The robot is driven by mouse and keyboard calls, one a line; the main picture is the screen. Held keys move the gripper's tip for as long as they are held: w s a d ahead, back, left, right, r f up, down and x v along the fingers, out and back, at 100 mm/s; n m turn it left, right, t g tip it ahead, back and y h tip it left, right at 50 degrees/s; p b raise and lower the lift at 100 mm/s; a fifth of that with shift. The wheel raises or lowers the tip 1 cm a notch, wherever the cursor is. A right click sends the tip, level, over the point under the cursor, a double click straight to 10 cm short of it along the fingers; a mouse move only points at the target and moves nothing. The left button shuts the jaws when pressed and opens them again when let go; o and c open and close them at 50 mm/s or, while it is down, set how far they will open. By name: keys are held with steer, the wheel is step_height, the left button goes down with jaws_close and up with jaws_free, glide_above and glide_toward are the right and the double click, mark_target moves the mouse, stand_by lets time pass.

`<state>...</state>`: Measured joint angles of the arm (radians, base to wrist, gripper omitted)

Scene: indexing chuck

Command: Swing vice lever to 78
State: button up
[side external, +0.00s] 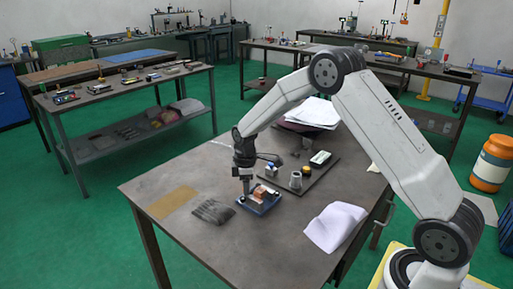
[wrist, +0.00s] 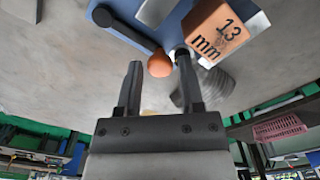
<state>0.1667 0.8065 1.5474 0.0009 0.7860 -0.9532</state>
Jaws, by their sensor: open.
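The vice is a blue plate (side external: 256,208) low on the table in the side view, beneath my gripper (side external: 246,192). In the wrist view its blue body (wrist: 108,18) is at the top. A dark lever (wrist: 128,30) runs from it to a round orange knob (wrist: 160,64). An orange block marked "13 mm" (wrist: 216,32) sits beside the lever, by pale metal parts. My gripper (wrist: 158,66) is open, pointing at the knob, which appears between the fingertips. I cannot tell whether either finger touches it. No angle scale is readable.
A dark tray (side external: 318,172) with several small items lies behind the vice. A dark ribbed pad (side external: 212,211) and a tan mat (side external: 172,202) lie to its left. A white crumpled cloth (side external: 335,226) lies to the right. The table's front is mostly clear.

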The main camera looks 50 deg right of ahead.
jaws_close()
stand_by(1.4)
